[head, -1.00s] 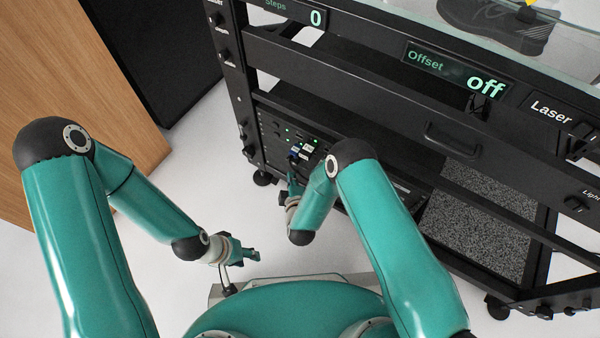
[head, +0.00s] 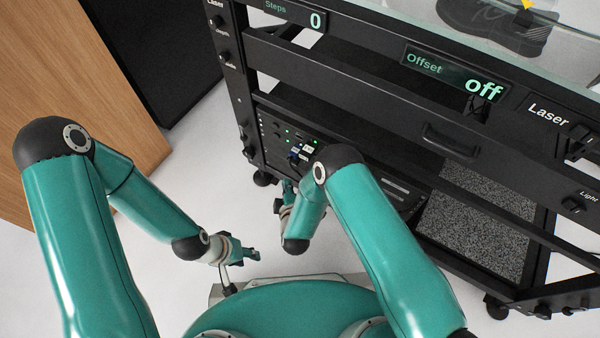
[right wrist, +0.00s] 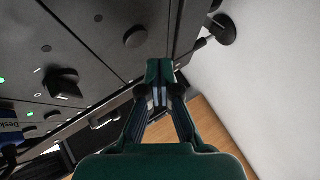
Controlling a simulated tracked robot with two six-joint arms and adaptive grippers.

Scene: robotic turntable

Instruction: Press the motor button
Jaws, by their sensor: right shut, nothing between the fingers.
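The turntable machine's lower control panel (head: 290,137) has small lit green lights and plugs in the head view. In the right wrist view the dark panel (right wrist: 100,62) carries a round black button or knob (right wrist: 135,37) and a larger black knob (right wrist: 62,82). I cannot read which control is the motor button. My right gripper (head: 287,188) is in front of the lower panel, partly hidden by its arm. In the right wrist view its fingertips (right wrist: 160,68) are shut and empty, near the panel's edge. My left gripper (head: 251,254) hangs low, away from the machine; its jaws are too small to judge.
The black frame (head: 241,105) and a drawer handle (head: 450,140) stand close to my right arm. Displays read "0" and "off". A levelling foot (right wrist: 222,29) is near the right fingertips. A wooden panel (head: 80,90) stands at left. White floor is clear between.

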